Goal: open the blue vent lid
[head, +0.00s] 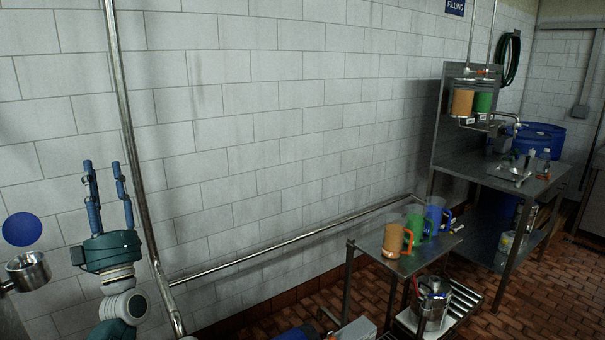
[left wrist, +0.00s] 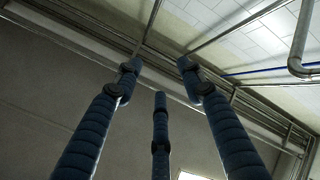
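The blue vent lid (head: 22,229) is a round blue disc at the far left of the head view. It shows its flat face, raised above an open metal pipe end (head: 28,270). A hinge between them cannot be made out. My left gripper (head: 103,168) is to the right of the lid and apart from it. Its blue fingers point up and are spread, with nothing between them. In the left wrist view its fingers (left wrist: 160,85) are apart and empty, facing ceiling and upper wall; the lid is not in that view. My right gripper is not seen.
A vertical metal pipe (head: 132,150) stands close to the right of my left gripper. A low rail (head: 300,238) runs along the tiled wall (head: 290,120). A small table (head: 400,262) with orange, green and blue mugs and a metal workbench (head: 500,178) stand farther right.

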